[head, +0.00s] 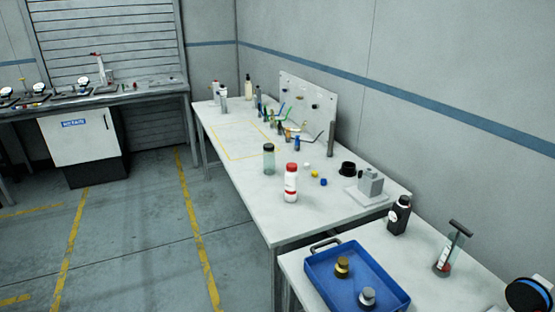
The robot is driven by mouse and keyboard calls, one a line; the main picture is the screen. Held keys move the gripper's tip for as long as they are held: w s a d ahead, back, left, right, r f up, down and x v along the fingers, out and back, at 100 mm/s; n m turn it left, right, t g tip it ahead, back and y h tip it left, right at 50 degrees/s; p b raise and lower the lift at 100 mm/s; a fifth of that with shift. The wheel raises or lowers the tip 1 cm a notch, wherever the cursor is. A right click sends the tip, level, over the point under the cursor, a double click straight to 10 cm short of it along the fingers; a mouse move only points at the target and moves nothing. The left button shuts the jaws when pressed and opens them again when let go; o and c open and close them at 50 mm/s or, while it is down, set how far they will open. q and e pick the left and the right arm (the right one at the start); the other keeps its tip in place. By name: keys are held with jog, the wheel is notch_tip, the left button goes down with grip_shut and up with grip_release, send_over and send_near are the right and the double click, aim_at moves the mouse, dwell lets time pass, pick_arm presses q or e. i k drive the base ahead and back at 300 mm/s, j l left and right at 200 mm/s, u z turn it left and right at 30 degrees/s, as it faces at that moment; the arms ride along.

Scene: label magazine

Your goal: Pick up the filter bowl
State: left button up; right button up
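A translucent grey-green cylinder with a dark top (269,160) stands upright on the long white table; it looks most like the filter bowl, but I cannot be sure. A short black open cup (347,169) stands farther right on the same table, near the wall, and could also be a bowl. A white bottle with a red cap (291,184) stands just in front and to the right of the cylinder. Nothing covers the cylinder. Neither of my grippers is in view.
A white long table (240,184) has a pegboard (308,103) at the back and small coloured parts near it. A grey block fixture (370,184) stands at its near right. A blue tray (327,281) with two metal fittings lies on the nearer table. The floor at left is clear.

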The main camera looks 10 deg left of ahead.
aim_at(268, 157)
jog(key=i+j+z, duration=0.2)
jog(key=z, duration=0.25)
jog(key=i+j+z, duration=0.1)
jog(key=j+z, duration=0.2)
jog(key=z, duration=0.15)
jog(key=i+j+z, duration=0.1)
jog(key=j+z, duration=0.35)
jog(key=l, duration=0.15)
